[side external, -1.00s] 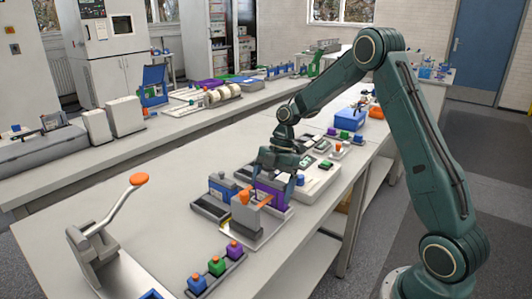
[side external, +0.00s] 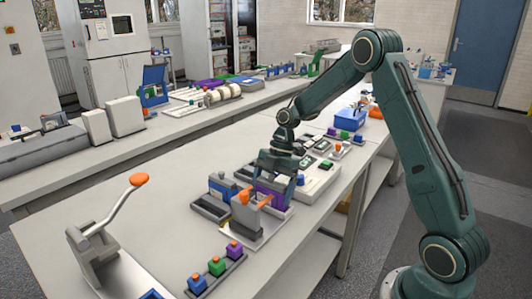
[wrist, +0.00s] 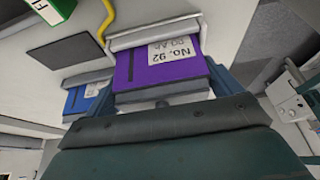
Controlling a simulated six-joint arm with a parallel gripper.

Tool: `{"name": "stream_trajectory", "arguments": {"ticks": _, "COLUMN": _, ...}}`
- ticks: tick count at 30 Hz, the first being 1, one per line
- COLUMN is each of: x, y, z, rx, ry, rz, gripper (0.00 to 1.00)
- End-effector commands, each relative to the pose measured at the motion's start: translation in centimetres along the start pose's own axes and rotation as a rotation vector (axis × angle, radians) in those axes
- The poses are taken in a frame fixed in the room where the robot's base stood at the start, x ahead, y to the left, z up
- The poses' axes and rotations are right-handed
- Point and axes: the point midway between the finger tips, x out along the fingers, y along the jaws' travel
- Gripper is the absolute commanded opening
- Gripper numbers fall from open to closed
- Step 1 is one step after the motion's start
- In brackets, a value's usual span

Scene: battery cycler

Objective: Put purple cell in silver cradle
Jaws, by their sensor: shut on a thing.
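The purple cell (wrist: 160,65), with a white label reading "No. 92", fills the middle of the wrist view. In the side view the purple cell (side external: 268,190) is partly hidden by my gripper (side external: 276,172). My gripper is shut on it, with a finger at each side. Pale silver-grey pieces border the cell's two ends in the wrist view; I cannot tell whether they belong to a cradle. A grey metal fixture (side external: 246,216) with orange parts stands on a pale plate just in front of the cell. Whether the cell is seated or raised is unclear.
A blue cell (side external: 222,186) stands in a dark tray (side external: 210,207) to the left; the blue cell also shows in the wrist view (wrist: 82,98). A large lever (side external: 115,208) with an orange knob rises at front left. Small coloured items (side external: 216,266) sit in a front rack.

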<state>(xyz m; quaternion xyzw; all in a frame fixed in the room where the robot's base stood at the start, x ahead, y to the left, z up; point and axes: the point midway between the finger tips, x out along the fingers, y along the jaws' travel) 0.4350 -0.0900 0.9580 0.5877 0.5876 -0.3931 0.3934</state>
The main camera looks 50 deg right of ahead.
Motion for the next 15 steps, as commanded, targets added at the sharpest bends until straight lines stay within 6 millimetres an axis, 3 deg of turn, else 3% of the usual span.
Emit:
{"name": "stream_trajectory", "arguments": {"ticks": 4, "x": 0.11, "y": 0.03, "z": 0.04, "rx": -0.001, "ry": 0.0, "rz": 0.001, "gripper": 0.54}}
{"name": "stream_trajectory", "arguments": {"ticks": 5, "x": 0.11, "y": 0.03, "z": 0.04, "rx": -0.001, "ry": 0.0, "rz": 0.001, "gripper": 0.95}}
{"name": "stream_trajectory", "arguments": {"ticks": 6, "x": 0.1, "y": 0.03, "z": 0.03, "rx": -0.001, "ry": 0.0, "rz": 0.001, "gripper": 1.0}}
{"name": "stream_trajectory", "arguments": {"ticks": 15, "x": 0.03, "y": -0.01, "z": 0.06, "rx": 0.0, "ry": 0.0, "rz": 0.0, "gripper": 1.0}}
